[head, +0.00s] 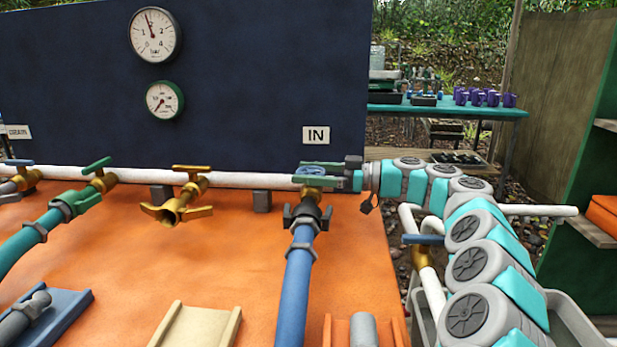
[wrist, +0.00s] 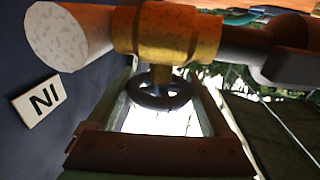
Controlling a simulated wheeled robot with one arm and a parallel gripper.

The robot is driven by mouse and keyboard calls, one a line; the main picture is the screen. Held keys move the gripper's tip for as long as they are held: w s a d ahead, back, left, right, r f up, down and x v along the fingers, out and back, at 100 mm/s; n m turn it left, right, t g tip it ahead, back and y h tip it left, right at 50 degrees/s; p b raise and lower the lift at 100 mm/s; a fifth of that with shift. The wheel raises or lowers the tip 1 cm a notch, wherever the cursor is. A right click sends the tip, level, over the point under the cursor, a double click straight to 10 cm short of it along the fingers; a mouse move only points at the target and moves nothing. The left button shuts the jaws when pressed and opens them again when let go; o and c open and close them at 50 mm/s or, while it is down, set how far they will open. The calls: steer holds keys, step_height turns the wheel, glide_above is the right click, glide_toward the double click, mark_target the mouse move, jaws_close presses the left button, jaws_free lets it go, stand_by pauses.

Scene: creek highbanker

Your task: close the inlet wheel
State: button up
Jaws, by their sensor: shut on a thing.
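The inlet wheel (head: 308,170) is a small blue handwheel on a brass valve, below the IN sign (head: 316,135) on the dark blue panel. In the wrist view the wheel (wrist: 160,97) looks dark and sits on its stem under the brass body (wrist: 167,36). My gripper (head: 319,173) reaches in from the right at the wheel's height. Its two fingers (wrist: 163,92) lie on either side of the wheel and are shut on it. The fingers partly hide the wheel in the head view.
A blue hose (head: 296,280) runs from the inlet valve toward me over the orange table (head: 235,245). A brass tap (head: 180,200) and a green-handled valve (head: 98,175) stand to the left on the white pipe. Two gauges (head: 154,34) (head: 164,100) hang above.

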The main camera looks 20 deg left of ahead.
steer(key=shift+f+b, duration=0.2)
steer(key=shift+b, duration=0.35)
steer(key=shift+f+m+t+b, duration=0.1)
steer(key=shift+m+t+b, duration=0.2)
steer(key=shift+t+b, duration=0.3)
steer(key=m+t+b, duration=0.1)
steer(key=t+b, duration=0.2)
steer(key=b, duration=0.5)
steer(key=shift+m, duration=0.4)
steer(key=m+t+b, duration=0.2)
steer(key=t+b, duration=0.1)
steer(key=b, duration=0.2)
steer(key=m+t+b, duration=0.1)
steer(key=m+t+h+b, duration=0.1)
steer(key=t, duration=0.1)
steer(key=shift+r, duration=0.25)
steer(key=shift+w+d+r+m+t+h, duration=0.1)
steer(key=shift+w+m+t+h, duration=0.05)
steer(key=shift+m+t+h, duration=1.05)
steer(key=shift+w+d+r+m+t+h, duration=0.1)
steer(key=shift+m+t+h, duration=0.75)
steer(key=shift+t, duration=0.55)
steer(key=shift+m+h, duration=0.25)
steer(key=o, duration=1.1)
steer(key=shift+a, duration=0.1)
steer(key=shift+o, duration=0.2)
steer(key=shift+f, duration=0.1)
